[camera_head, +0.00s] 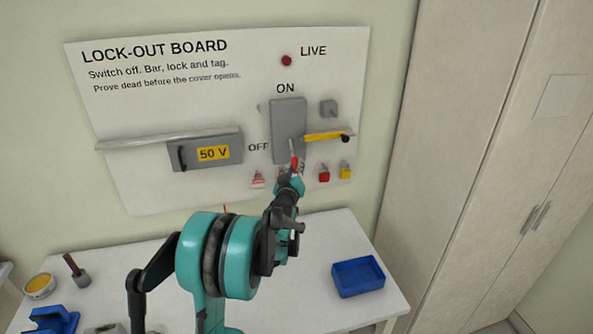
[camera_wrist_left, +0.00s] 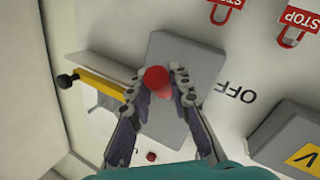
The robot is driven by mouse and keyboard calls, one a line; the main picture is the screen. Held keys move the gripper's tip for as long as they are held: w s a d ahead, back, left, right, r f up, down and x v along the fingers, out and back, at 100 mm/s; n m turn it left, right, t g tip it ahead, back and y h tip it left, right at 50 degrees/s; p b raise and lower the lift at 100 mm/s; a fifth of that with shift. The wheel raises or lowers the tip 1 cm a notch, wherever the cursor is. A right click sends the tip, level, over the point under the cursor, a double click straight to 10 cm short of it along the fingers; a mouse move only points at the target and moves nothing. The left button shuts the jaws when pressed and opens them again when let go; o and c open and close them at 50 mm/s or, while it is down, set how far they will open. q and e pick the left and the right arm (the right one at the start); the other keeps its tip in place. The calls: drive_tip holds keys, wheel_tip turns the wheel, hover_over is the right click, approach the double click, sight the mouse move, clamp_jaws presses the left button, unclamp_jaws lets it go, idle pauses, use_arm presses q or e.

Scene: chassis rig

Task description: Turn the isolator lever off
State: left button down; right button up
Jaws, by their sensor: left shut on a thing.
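The grey isolator box (camera_head: 287,118) is on the lock-out board (camera_head: 110,130), with ON above it and OFF at its left. Its red-tipped lever (camera_head: 294,161) shows at the lower part of the box, partly hidden by my left gripper (camera_head: 295,174). In the left wrist view the red lever end (camera_wrist_left: 157,78) sits between the two fingertips, which are shut on it. The lever is seen nearly end-on there, so its exact angle is hard to tell. It does not visibly point at OFF. My right gripper is not in view.
A yellow bar (camera_head: 323,136) with a black knob lies right of the isolator. Red and yellow padlocks (camera_head: 345,172) and red STOP tags (camera_wrist_left: 299,20) hang below. A 50 V cover (camera_head: 207,152) is at left. A blue tray (camera_head: 358,277) stands on the table.

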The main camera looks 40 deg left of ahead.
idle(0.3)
use_arm(q)
drive_tip(key=c, duration=1.4)
unclamp_jaws()
drive_tip(key=shift+o, duration=0.2)
drive_tip(key=shift+s, duration=0.1)
drive_tip(key=v, duration=1.2)
drive_tip(key=shift+f, duration=0.1)
